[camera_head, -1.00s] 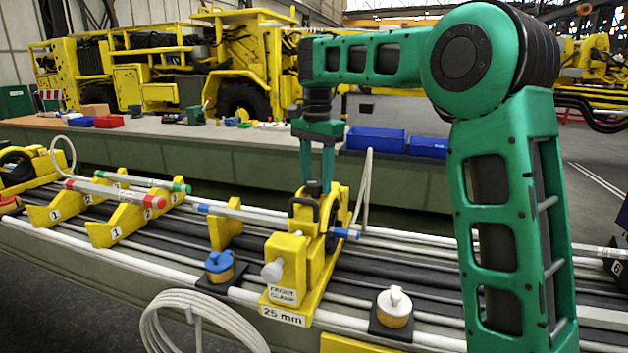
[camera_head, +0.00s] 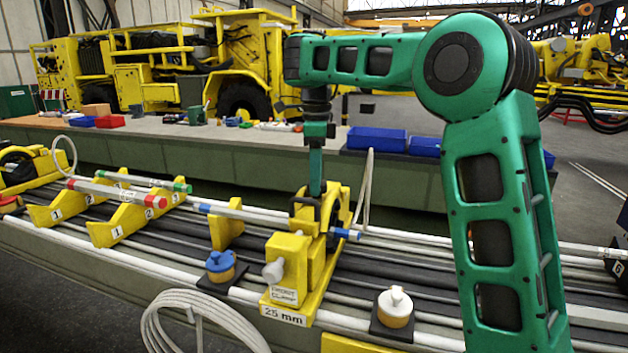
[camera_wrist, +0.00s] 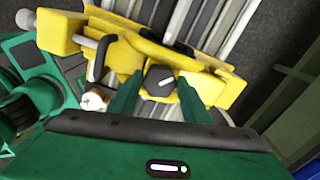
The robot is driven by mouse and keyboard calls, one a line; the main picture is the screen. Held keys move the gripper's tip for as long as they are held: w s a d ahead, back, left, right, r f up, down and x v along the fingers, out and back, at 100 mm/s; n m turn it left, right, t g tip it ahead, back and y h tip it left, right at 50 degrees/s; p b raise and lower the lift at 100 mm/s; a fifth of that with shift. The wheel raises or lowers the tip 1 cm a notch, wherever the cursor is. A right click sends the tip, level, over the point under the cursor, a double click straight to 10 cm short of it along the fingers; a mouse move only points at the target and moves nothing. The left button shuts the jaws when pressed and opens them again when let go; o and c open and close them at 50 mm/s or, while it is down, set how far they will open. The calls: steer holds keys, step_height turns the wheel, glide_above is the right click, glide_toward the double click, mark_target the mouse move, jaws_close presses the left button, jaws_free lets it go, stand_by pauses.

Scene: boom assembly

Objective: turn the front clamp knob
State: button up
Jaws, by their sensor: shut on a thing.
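The yellow front clamp (camera_head: 290,265), with a "FRONT CLAMP" label and a "25 mm" plate, stands on the near bench. A rod with a blue band (camera_head: 345,233) passes through it. In the wrist view, the dark clamp knob (camera_wrist: 158,74) with a white mark sits on the clamp's yellow top. My gripper (camera_head: 315,192) points straight down over the clamp, its two green fingers on either side of the knob, shut on it. In the head view the fingers line up edge-on and hide most of the knob. A pale round-ended handle (camera_head: 273,271) sticks out of the clamp's front.
A blue-topped cap (camera_head: 220,262) and a white-topped cap (camera_head: 395,303) stand on dark pads beside the clamp. Numbered yellow rests (camera_head: 115,230) hold banded rods at left. A coiled white hose (camera_head: 190,325) hangs in front. Blue bins (camera_head: 376,140) sit on the back bench.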

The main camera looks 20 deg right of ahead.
steer(key=shift+w+d+m, duration=0.15)
steer(key=shift+m, duration=1.05)
steer(key=o, duration=1)
steer(key=shift+d+f, duration=0.1)
steer(key=shift+o, duration=0.2)
steer(key=shift+a+r, duration=0.2)
steer(key=shift+r, duration=1.25)
step_height(320, 180, up, 8)
steer(key=shift+d, duration=0.2)
